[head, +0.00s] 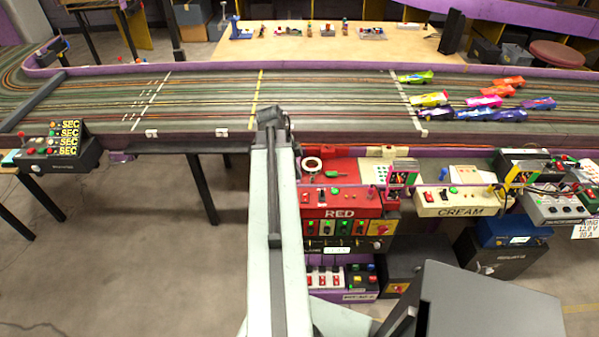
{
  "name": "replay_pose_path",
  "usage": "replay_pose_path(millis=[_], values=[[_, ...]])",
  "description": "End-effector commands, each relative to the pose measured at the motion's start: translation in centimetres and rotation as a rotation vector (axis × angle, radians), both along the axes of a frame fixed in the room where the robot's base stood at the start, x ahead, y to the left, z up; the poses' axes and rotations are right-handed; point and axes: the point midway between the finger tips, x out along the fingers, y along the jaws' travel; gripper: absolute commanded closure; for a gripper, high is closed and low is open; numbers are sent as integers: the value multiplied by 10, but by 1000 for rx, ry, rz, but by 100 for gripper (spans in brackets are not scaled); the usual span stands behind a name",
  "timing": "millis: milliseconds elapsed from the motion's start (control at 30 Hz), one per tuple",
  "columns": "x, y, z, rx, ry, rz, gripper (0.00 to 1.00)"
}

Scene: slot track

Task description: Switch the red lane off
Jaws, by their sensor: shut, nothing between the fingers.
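The red control box (341,197), labelled RED, stands below the near edge of the track, right of the middle. Its face carries small red knobs and a green part (333,190). Under it is a row of dark switch plates with red and green tops (335,228), and a red-and-yellow rotary switch (381,228). I cannot tell which of these is the red lane's switch or how it is set. My gripper's fingers cannot be made out. A pale part of my body with a dark rail rises just left of the red box and ends near the track.
The cream control box (462,200) stands right of the red one, with a grey switch box (555,207) beyond it. A purple-edged strip of switches (341,280) sits lower down. Several slot cars (485,101) stand on the track (331,97). Floor is open at left.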

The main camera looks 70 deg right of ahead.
Motion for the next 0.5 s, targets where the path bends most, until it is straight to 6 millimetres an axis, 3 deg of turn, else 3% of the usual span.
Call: replay_pose_path(millis=[33, 133, 500], values=[[3, 1, 21, 0, 0, 0, 100], [7, 3, 32, 0, 0, 0, 100], [10, 5, 31, 1, 1, 3, 100]])
